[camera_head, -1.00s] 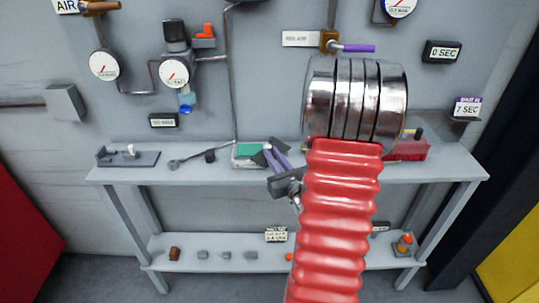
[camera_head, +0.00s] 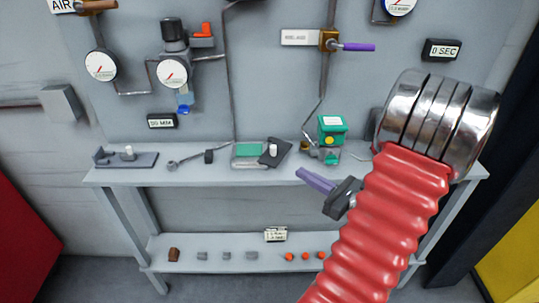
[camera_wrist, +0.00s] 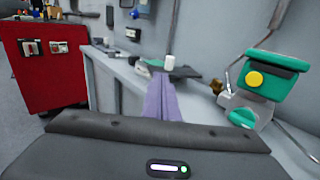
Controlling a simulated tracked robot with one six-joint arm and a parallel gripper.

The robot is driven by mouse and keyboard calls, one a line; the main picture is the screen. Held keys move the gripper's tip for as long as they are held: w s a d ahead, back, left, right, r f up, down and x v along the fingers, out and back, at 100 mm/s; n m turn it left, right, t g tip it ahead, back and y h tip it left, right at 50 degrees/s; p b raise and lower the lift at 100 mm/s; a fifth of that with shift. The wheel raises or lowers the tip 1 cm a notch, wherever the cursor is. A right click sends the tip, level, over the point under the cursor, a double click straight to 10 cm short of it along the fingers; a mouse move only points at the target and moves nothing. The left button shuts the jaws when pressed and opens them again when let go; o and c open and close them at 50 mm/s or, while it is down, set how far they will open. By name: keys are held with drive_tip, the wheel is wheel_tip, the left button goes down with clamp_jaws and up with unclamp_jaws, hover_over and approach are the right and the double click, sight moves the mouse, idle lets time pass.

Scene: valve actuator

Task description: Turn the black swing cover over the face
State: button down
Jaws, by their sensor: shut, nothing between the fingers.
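A black plate (camera_head: 274,152) with a white knob lies on the bench beside a low box with a green top face (camera_head: 248,150); it looks like the swing cover. It sits at the box's right side, and most of the green face shows bare. In the wrist view the plate (camera_wrist: 184,72) is far off, beyond my fingers. My gripper (camera_head: 302,175) has purple fingers, shut and empty, in front of the bench and right of the plate. In the wrist view its fingers (camera_wrist: 160,82) point towards the plate, apart from it.
A green-and-grey actuator (camera_head: 331,138) with a yellow knob stands on the bench right of the plate, close to my gripper in the wrist view (camera_wrist: 268,82). A wrench-like tool (camera_head: 190,160) lies left. Pipes and gauges cover the wall behind. A lower shelf (camera_head: 215,266) holds small parts.

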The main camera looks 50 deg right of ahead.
sight(270, 160)
drive_tip(key=shift+w, duration=0.1)
drive_tip(key=shift+w+a, duration=0.15)
drive_tip(key=shift+w, duration=3.35)
drive_tip(key=shift+w+a, duration=0.1)
drive_tip(key=shift+w, duration=3.35)
drive_tip(key=s, duration=1.3)
drive_tip(key=shift+s+d, duration=0.2)
drive_tip(key=shift+s, duration=0.2)
